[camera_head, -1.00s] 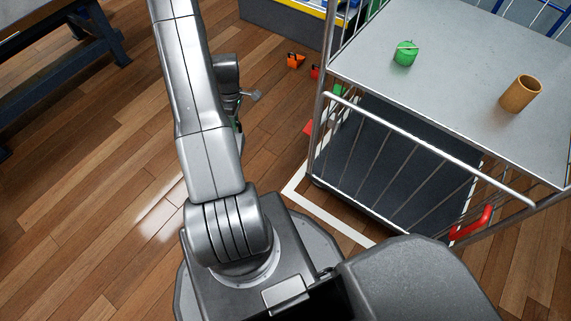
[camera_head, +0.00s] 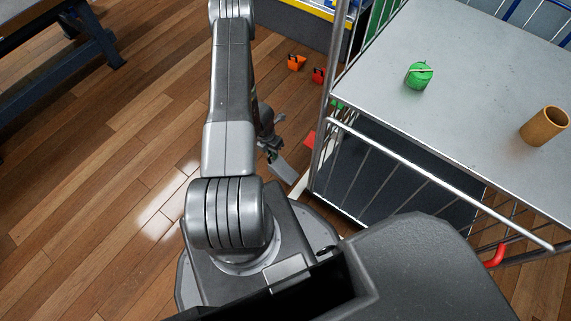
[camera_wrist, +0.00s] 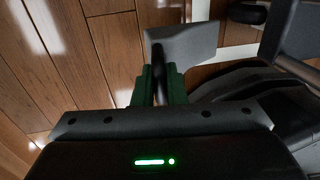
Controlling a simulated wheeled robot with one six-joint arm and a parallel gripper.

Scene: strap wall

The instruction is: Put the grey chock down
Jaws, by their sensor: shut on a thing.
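The grey chock (camera_head: 282,167) hangs out from my gripper (camera_head: 268,143) in the head view, beside the cart's near left corner. In the wrist view the chock (camera_wrist: 190,44) shows as a flat grey piece beyond the fingertips. My gripper's green fingers (camera_wrist: 158,88) are shut on its dark narrow part. The chock is seen against the wooden floor; its height above the floor is hard to tell.
A wire-sided cart (camera_head: 470,60) stands at the right with a green canister (camera_head: 418,75) and a tan cup (camera_head: 543,126) on top. An orange chock (camera_head: 296,62) and a red chock (camera_head: 318,75) lie on the floor. A dark bench (camera_head: 95,35) is far left; floor between is clear.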

